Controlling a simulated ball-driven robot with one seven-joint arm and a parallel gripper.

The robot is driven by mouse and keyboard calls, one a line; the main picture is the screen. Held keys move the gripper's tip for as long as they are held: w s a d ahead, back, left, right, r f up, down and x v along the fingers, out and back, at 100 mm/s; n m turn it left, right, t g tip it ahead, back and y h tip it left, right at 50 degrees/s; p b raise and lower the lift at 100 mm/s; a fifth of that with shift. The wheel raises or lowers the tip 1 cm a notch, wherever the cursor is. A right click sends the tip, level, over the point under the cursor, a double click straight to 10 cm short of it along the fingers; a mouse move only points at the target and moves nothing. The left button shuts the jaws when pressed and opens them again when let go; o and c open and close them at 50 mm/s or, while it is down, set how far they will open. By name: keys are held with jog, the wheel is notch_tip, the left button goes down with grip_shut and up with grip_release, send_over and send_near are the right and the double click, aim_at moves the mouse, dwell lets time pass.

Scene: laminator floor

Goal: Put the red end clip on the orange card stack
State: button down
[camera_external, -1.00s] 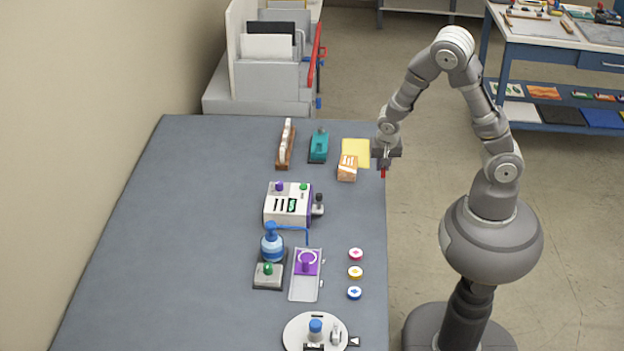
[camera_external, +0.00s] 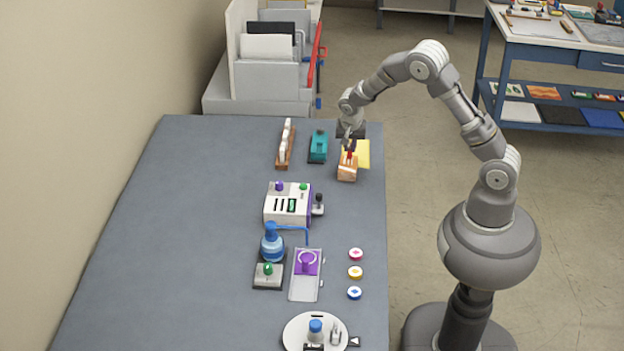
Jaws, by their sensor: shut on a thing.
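The red end clip (camera_external: 349,156) is a small red piece in the jaws of my gripper (camera_external: 348,146). It is at the top of the orange card stack (camera_external: 347,173); I cannot tell if it touches the stack. The stack is an orange block with pale markings, near the right edge of the grey table. My gripper is shut on the clip and hides part of it and the far top of the stack.
A yellow sheet (camera_external: 362,153) lies just behind the stack. A teal device (camera_external: 319,146) and a wooden rack (camera_external: 285,146) stand to the left. A white machine (camera_external: 287,204) with buttons is nearer the camera. The table's left side is clear.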

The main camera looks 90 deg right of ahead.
aim_at(349, 148)
jog(key=shift+w+d+f, duration=0.1)
jog(key=shift+w+f, duration=0.05)
jog(key=shift+w, duration=0.05)
jog(key=shift+f+b, duration=0.75)
jog(key=shift+f, duration=0.85)
jog(key=shift+f, duration=0.2)
jog(key=c, duration=1.1)
grip_release()
jog(key=shift+r, duration=0.1)
